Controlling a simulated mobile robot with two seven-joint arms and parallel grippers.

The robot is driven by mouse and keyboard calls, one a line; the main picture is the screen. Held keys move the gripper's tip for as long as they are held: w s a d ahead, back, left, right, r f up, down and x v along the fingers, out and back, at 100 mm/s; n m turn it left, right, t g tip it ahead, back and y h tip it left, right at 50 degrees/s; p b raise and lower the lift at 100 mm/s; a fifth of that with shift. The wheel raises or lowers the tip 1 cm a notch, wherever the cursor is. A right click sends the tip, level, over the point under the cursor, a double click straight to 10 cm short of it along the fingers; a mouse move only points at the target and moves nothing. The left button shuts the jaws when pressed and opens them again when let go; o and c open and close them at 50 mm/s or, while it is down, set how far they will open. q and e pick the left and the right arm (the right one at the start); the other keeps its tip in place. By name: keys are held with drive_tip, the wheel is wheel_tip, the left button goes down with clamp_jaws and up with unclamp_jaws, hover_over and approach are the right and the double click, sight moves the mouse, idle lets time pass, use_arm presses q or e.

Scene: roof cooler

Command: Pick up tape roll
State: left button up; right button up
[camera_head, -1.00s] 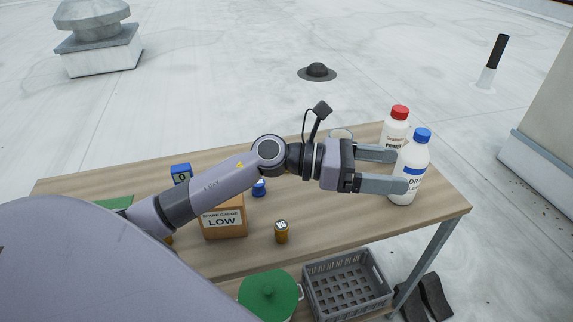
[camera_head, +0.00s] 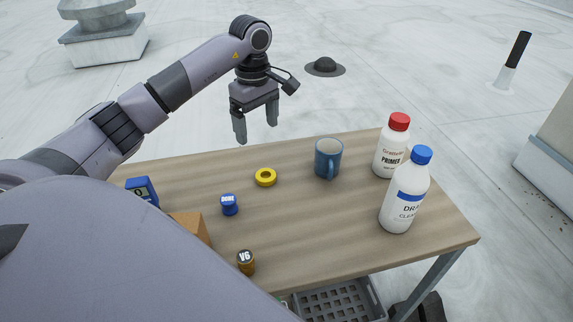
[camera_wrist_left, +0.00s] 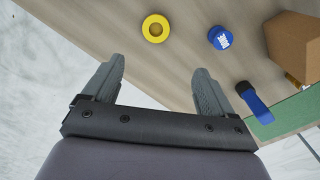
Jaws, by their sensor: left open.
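The tape roll (camera_head: 265,177) is a small yellow ring lying flat on the wooden table, near the middle of its far half. It also shows in the left wrist view (camera_wrist_left: 155,28), ahead of the fingers at the top. My left gripper (camera_head: 256,135) is open and empty, fingers pointing down. In the head view it appears just beyond the table's far edge, above and slightly left of the tape roll, and apart from it. In the left wrist view the two fingers (camera_wrist_left: 158,88) are spread with nothing between them. My right gripper is not in view.
A blue mug (camera_head: 327,160) stands right of the tape. A blue-capped bottle (camera_head: 405,200) and a red-capped bottle (camera_head: 392,150) stand farther right. A blue lidded jar (camera_head: 229,205), a brown jar (camera_head: 246,263), a cardboard box (camera_head: 190,226) and a blue device (camera_head: 142,191) are nearer or left.

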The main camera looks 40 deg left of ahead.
use_arm(q)
drive_tip(key=b, duration=0.3)
hover_over(266, 175)
wheel_tip(266, 175, down, 6)
drive_tip(key=shift+s+a+f+b, duration=0.15)
drive_tip(key=shift+a+f+b, duration=0.3)
drive_tip(key=shift+b, duration=0.4)
drive_tip(key=shift+f, duration=0.3)
wheel_tip(266, 175, down, 2)
drive_tip(key=shift+d, duration=0.15)
drive_tip(key=f, duration=0.4)
drive_tip(key=shift+d+f, duration=0.2)
drive_tip(key=shift+d, duration=0.05)
drive_tip(key=shift+f, duration=0.25)
drive_tip(key=c, duration=1.1)
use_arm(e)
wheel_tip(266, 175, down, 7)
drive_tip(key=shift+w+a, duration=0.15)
